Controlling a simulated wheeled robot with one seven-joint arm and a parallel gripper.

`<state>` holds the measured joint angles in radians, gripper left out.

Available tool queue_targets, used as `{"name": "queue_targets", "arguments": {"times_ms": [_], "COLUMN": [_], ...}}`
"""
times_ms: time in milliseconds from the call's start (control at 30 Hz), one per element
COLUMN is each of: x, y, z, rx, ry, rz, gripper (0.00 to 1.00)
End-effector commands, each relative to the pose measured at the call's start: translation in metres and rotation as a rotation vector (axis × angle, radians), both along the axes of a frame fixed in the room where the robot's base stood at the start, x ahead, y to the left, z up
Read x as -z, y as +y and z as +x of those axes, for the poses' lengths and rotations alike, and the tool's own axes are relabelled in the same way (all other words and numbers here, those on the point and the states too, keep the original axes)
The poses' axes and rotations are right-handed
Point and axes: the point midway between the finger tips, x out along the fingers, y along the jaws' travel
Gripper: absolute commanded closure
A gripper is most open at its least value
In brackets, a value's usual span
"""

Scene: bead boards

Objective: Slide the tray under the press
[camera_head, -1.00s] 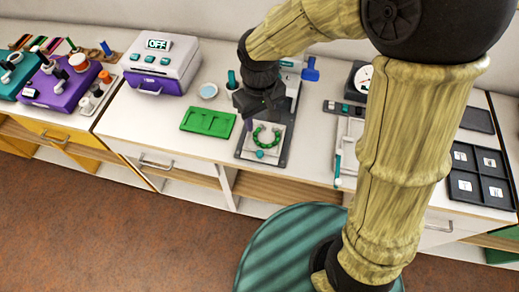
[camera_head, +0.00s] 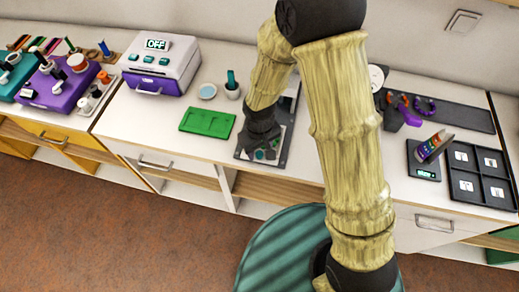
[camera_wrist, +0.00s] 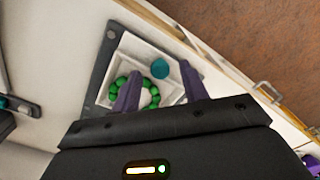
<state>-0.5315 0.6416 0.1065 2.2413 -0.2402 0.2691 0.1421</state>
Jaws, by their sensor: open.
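The white tray (camera_wrist: 131,58) lies on a dark base plate (camera_wrist: 106,52) and carries a ring of green beads (camera_wrist: 119,88). A teal knob (camera_wrist: 160,68) stands near the tray's front edge. My gripper (camera_wrist: 161,82) is open above the tray, its two purple fingers apart on either side of the knob in the wrist view. I cannot tell whether they touch it. In the head view my gripper (camera_head: 262,148) covers most of the tray. The press is hidden behind my arm there.
A green board (camera_head: 208,122) lies left of the base plate. A white and purple machine reading OFF (camera_head: 160,65) is further left. A dark sectioned tray (camera_head: 483,175) lies at the right.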

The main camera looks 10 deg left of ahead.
Motion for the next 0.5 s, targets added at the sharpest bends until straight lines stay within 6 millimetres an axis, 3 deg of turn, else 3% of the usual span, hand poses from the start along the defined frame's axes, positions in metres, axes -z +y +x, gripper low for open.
{"name": "queue_targets", "arguments": {"times_ms": [367, 400, 500], "x": [0.0095, 0.0094, 0.0093], "y": [0.0002, 0.0002, 0.0001], "z": [-0.0001, -0.0001, -0.0001], "rx": [-0.001, -0.001, -0.001], "ry": [-0.001, -0.001, -0.001], "rz": [0.001, 0.001, 0.001], "gripper": [0.56, 0.58, 0.78]}}
